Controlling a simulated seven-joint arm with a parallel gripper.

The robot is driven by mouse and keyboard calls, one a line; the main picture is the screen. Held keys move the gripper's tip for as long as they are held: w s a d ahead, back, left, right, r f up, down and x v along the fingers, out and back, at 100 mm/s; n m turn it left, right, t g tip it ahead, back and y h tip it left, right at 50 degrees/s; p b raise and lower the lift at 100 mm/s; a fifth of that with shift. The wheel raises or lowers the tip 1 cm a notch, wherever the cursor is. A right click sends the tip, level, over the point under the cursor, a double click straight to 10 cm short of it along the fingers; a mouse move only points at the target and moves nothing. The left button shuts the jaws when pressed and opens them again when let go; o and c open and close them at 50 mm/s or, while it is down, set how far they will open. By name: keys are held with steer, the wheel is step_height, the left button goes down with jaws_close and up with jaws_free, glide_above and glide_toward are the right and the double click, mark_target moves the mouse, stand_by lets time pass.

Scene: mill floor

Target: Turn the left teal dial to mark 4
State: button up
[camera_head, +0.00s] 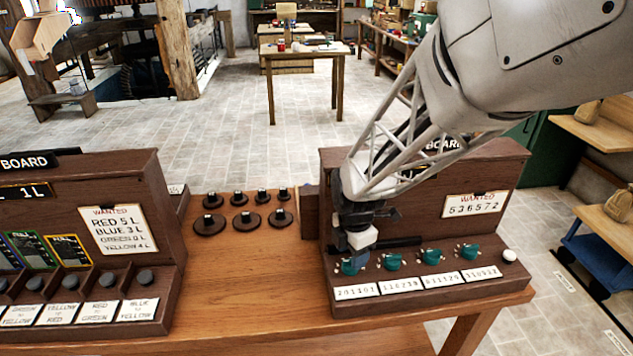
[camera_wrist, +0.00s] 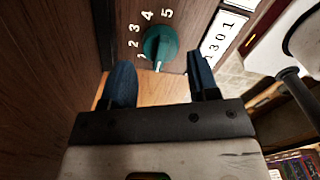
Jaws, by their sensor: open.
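The left teal dial (camera_head: 350,268) is first in a row of several teal dials on the sloped front of the right wooden board (camera_head: 425,305). In the wrist view the dial (camera_wrist: 159,46) shows ahead of my gripper (camera_wrist: 162,80), with white marks 1 to 5 around it. I cannot tell for sure which mark it points to. My gripper (camera_head: 360,243) is just above this dial in the head view. Its two blue fingers are spread with nothing between them, apart from the dial. Part of the board is hidden behind my arm.
Three more teal dials, (camera_head: 391,262), (camera_head: 431,256) and (camera_head: 468,251), stand to the right, then a white button (camera_head: 509,255). Several dark knobs (camera_head: 240,222) stand on the table to the left, beside another board (camera_head: 95,250).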

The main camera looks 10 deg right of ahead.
mark_target(350, 265)
steer(key=shift+f, duration=1.75)
steer(key=c, duration=0.7)
steer(key=shift+o, duration=0.2)
